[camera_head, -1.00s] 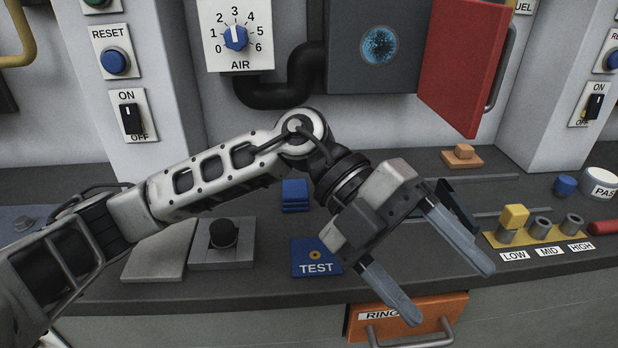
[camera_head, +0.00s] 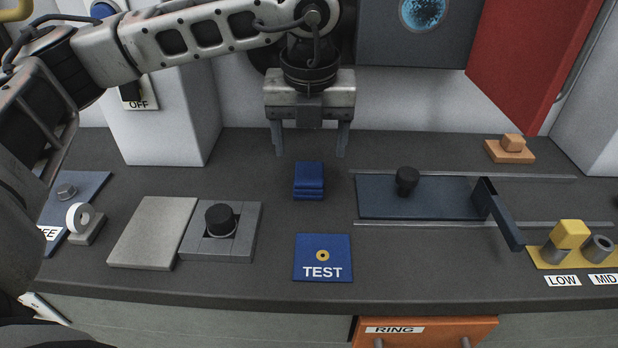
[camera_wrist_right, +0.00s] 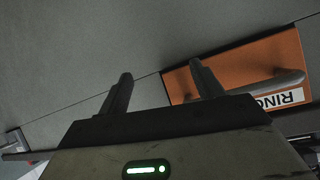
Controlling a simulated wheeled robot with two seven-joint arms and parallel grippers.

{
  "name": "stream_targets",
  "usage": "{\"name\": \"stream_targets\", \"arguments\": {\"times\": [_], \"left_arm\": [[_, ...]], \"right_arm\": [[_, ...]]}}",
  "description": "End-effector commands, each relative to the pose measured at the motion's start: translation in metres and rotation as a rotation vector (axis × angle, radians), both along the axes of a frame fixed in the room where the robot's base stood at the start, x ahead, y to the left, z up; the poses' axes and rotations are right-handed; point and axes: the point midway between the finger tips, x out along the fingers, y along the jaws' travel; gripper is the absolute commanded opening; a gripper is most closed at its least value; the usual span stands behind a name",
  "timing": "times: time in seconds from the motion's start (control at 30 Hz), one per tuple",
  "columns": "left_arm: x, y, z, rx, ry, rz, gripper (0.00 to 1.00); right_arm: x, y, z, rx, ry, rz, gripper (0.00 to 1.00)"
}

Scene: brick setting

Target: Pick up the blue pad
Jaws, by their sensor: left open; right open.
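The blue pad (camera_head: 309,174) shows as the top of a small dark blue stack on the grey counter, left of the middle of the head view. My left gripper (camera_head: 310,152) points down just above and behind the stack in the picture. Its two fingers are apart, one on each side of the stack's line, with nothing between them. I cannot tell its exact height over the pad. My right gripper (camera_wrist_right: 160,72) shows in the right wrist view, open and empty, near an orange drawer front (camera_wrist_right: 245,68).
A blue TEST plate (camera_head: 322,265) with a brass ring lies in front of the stack. A grey block with a black knob (camera_head: 221,219) stands to the left. A dark sliding plate (camera_head: 420,205) with a knob lies to the right. The counter around the stack is clear.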

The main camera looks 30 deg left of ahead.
Motion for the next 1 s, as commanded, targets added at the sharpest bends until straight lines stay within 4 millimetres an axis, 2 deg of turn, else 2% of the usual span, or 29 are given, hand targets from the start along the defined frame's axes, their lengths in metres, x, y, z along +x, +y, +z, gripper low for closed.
{"name": "stream_targets", "arguments": {"times": [0.1, 0.33, 0.6, 0.9, 1.0], "left_arm": [[0.002, 0.001, -0.016, 0.0, 0.001, -0.001, 0.71], [0.004, 0.003, -0.032, -0.001, 0.002, -0.002, 0.71], [0.009, 0.009, -0.068, 0.0, 0.001, -0.002, 0.71], [0.01, 0.009, -0.073, -0.002, -0.001, -0.002, 0.71], [0.01, 0.009, -0.073, -0.001, -0.001, -0.003, 0.43]], "right_arm": [[0.0, 0.0, 0.0, 0.0, 0.001, 0.0, 0.66], [0.0, 0.0, 0.001, 0.0, 0.002, 0.0, 0.66], [0.001, 0.0, 0.001, 0.0, 0.004, 0.0, 0.66], [0.001, 0.0, -0.001, -0.001, 0.007, 0.0, 0.66], [0.001, 0.0, -0.001, -0.001, 0.006, 0.0, 0.66]]}}
